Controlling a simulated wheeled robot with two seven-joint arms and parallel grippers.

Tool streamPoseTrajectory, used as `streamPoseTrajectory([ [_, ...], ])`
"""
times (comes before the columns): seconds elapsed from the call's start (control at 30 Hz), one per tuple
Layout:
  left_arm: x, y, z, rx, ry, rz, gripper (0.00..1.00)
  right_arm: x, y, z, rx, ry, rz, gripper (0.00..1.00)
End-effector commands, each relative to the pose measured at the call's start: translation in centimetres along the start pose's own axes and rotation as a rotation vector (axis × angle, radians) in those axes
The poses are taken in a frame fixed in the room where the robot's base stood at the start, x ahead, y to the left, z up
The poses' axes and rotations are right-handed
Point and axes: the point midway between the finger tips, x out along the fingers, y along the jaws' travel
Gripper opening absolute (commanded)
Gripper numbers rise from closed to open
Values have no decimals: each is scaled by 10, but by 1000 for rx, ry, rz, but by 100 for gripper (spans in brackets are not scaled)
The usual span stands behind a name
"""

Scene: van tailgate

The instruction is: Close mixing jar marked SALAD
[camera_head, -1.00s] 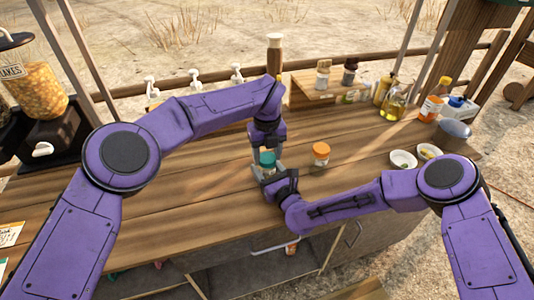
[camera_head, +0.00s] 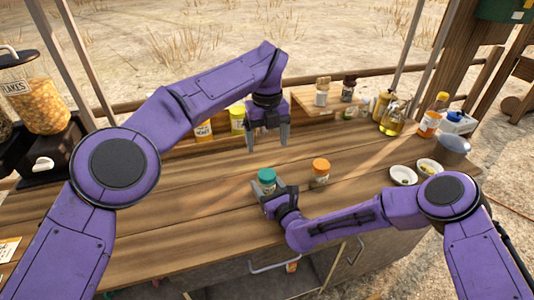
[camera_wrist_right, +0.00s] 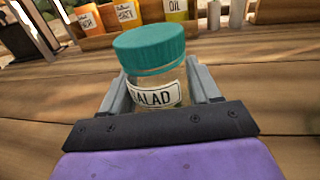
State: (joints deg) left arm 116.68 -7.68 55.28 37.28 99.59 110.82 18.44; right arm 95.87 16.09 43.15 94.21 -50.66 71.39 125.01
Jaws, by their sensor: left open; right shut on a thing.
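The mixing jar (camera_head: 267,184) stands upright on the wooden counter, with a teal lid (camera_wrist_right: 149,48) sitting on its top. In the right wrist view its label (camera_wrist_right: 157,97) reads "ALAD", the first letter cut off at the label's turned edge. My right gripper (camera_head: 269,190) is shut on the jar's body, one finger on each side. My left gripper (camera_head: 269,140) is open and empty, fingers pointing down, above and behind the jar and apart from it. I cannot tell how tightly the lid sits.
An orange-lidded jar (camera_head: 320,172) stands just right of the mixing jar. White bowls (camera_head: 403,175) and oil bottles (camera_head: 395,117) are at the right. A rack with labelled bottles (camera_head: 238,119) is behind. A flakes dispenser (camera_head: 35,95) stands at left. The counter's left middle is clear.

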Motion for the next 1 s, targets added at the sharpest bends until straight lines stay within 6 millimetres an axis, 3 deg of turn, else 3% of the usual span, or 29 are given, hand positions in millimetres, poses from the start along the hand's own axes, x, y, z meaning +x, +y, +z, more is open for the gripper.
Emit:
streamPoseTrajectory([
  [0.37,-8,0,0,1,0,0,83,0,0,-1,0,1,0,0],
  [0.4,-8,0,0,1,0,0,83,0,0,-1,0,1,0,75],
  [0.47,-8,0,0,1,0,0,83,0,0,0,0,1,0,91],
  [0.77,-7,0,0,1,0,0,83,-2,0,-1,0,1,0,91],
  [0.87,-3,0,0,1,0,0,83,-11,0,-3,2,2,0,91],
  [1.0,7,0,0,1,0,0,83,-40,-1,-4,3,3,0,91],
])
